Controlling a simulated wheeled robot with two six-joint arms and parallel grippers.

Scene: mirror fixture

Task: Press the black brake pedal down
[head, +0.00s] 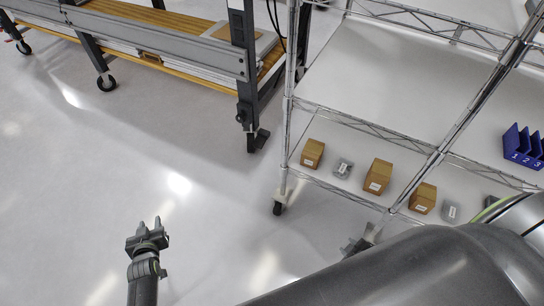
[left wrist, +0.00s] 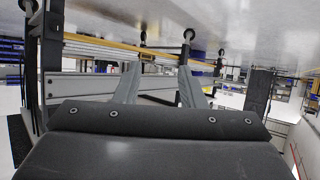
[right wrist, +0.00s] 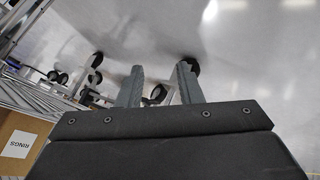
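The black brake pedal (head: 262,138) appears as a small dark tab at the caster on the near right leg of the wood-topped grey frame (head: 190,52) in the head view. My left gripper (head: 149,223) is over bare floor, lower left of the pedal and well apart from it. Its fingers are parted and empty in the left wrist view (left wrist: 158,85). My right gripper (right wrist: 158,88) has parted, empty fingers in the right wrist view, with casters and floor beyond. In the head view it seems to be a dark shape by the rack's lower edge, mostly hidden.
A chrome wire rack (head: 290,100) on casters stands right of the frame, with several cardboard boxes (head: 377,177) on its lower shelf. A blue numbered bin (head: 520,145) sits further right. The floor (head: 90,190) at left is clear.

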